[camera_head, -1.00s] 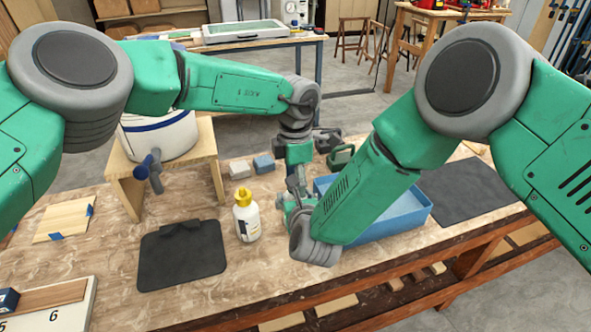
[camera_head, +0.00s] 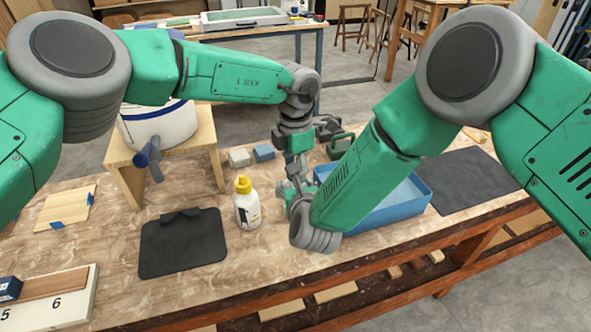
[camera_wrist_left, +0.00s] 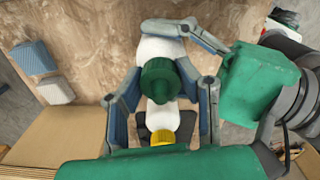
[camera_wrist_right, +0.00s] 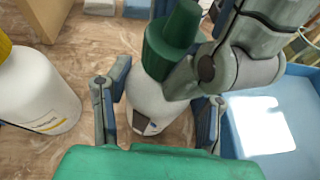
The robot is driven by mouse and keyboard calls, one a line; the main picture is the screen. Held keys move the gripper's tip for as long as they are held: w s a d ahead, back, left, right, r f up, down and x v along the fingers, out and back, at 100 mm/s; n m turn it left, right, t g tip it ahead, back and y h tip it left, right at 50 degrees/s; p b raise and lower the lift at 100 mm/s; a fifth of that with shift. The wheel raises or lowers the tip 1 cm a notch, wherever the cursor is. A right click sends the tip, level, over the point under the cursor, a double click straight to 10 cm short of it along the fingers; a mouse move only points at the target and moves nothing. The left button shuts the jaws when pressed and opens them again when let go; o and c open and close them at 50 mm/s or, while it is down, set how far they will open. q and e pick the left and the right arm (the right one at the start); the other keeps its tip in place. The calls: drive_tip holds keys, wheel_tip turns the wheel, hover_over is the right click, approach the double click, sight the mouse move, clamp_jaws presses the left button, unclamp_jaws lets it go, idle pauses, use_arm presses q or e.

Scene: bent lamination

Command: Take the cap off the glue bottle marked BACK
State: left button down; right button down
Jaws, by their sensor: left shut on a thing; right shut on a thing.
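A white glue bottle (camera_wrist_right: 150,105) with a green cap (camera_wrist_right: 172,42) stands in the right wrist view; its label cannot be read. My right gripper (camera_wrist_right: 160,115) is shut on the bottle body, one finger on each side. My left gripper (camera_wrist_left: 162,85) is shut on the green cap, which shows between its fingertips in the left wrist view (camera_wrist_left: 160,80). In the head view my arms hide most of this bottle. A second white bottle (camera_head: 247,212) with a yellow cap (camera_head: 243,184) stands upright to the left, apart from both grippers.
A blue tray (camera_head: 400,208) lies right of the grippers, with a dark mat (camera_head: 467,183) beyond. A black mat (camera_head: 182,245) lies left of the yellow-capped bottle. Small grey and blue blocks (camera_head: 263,152) lie behind. A wooden stand (camera_head: 207,160) holds a white pot (camera_head: 160,128).

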use_arm(q)
drive_tip(key=shift+s+r, duration=0.15)
idle(0.6)
drive_tip(key=shift+r, duration=0.1)
drive_tip(key=shift+r, duration=1)
drive_tip(key=shift+r, duration=2)
use_arm(e)
drive_tip(key=c, duration=0.6)
unclamp_jaws()
